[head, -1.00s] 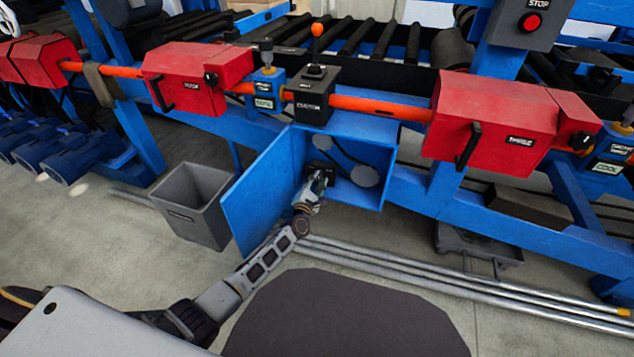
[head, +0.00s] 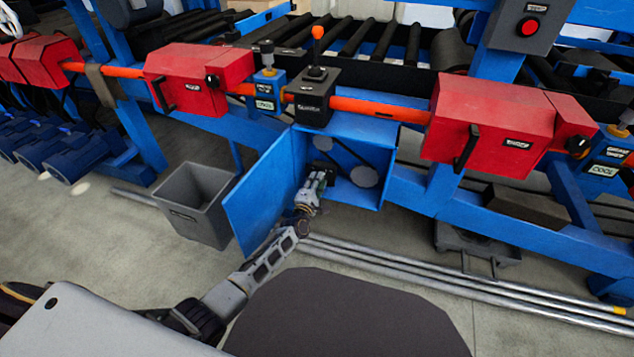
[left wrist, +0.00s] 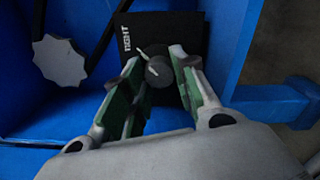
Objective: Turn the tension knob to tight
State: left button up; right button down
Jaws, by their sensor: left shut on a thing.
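The tension knob (left wrist: 158,71) is a dark round knob with a pale pointer mark, on a black plate (left wrist: 184,29) in the left wrist view. The plate carries the word TIGHT to the left of the knob. The pointer runs up and left from the knob, roughly toward the word. My left gripper (left wrist: 157,65) has its green-padded fingers on either side of the knob and is shut on it. In the head view my left gripper (head: 315,182) reaches into the open blue box (head: 375,130) and hides the knob. My right gripper is not in view.
The box's open blue door (head: 258,200) stands to the left of my left arm. A grey bin (head: 195,205) is beyond it. Round pulleys with a belt (head: 363,176) sit inside the box. Metal rails (head: 420,274) lie on the floor below.

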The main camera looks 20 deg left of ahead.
pick_arm(q)
jog(key=shift+f, duration=0.1)
jog(key=o, duration=0.7)
jog(key=shift+c, duration=0.2)
jog(key=o, duration=0.4)
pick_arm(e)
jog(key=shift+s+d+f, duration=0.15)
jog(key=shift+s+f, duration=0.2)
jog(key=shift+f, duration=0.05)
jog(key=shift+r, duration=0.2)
pick_arm(q)
jog(key=shift+s, duration=0.15)
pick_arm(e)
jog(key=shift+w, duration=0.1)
pick_arm(q)
jog(key=s, duration=1.1)
jog(key=shift+s+a, duration=0.2)
jog(key=shift+s, duration=0.15)
